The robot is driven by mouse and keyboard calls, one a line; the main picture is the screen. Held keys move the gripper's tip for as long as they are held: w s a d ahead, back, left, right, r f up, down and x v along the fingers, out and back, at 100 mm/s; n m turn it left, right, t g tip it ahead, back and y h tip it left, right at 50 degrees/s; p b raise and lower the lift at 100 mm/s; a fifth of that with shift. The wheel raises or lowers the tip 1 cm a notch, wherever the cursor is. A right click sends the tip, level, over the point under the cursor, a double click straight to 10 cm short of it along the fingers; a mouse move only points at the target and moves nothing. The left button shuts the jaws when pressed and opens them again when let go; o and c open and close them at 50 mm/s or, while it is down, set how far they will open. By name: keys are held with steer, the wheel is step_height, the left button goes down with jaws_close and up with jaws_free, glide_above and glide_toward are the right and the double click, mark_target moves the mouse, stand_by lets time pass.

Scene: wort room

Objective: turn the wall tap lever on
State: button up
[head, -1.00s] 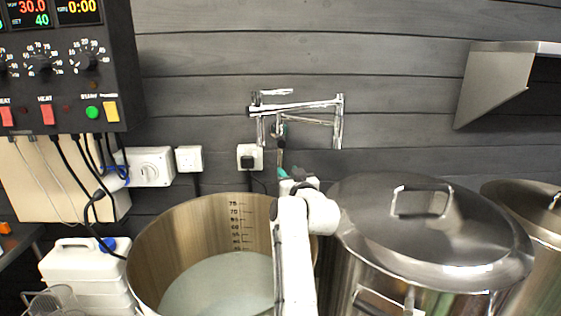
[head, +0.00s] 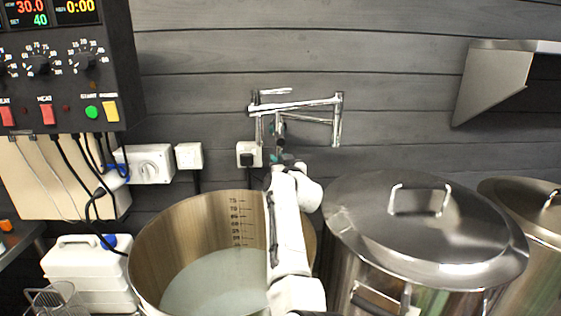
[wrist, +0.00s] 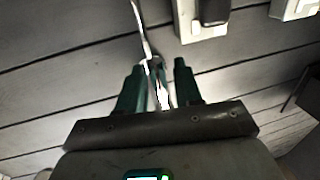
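The chrome wall tap (head: 310,103) is a folding, jointed pipe on the dark plank wall, above and behind the open pot. A short bar, possibly its lever, shows at its upper left; I cannot tell for sure. My gripper (head: 278,132) is up at the tap's left end, partly hidden by my arm. In the wrist view, the two teal fingers of my gripper (wrist: 158,68) stand apart. A thin bright metal part of the tap (wrist: 160,90) shows between them, with gaps beside it. Contact is not clear.
An open pot (head: 160,240) with pale liquid stands below. A lidded steel pot (head: 420,225) stands to the right. A switch socket (head: 248,154) is on the wall left of my gripper. A control box (head: 125,70) hangs at left, a steel shelf (head: 490,85) at right.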

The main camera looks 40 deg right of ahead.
jaws_close()
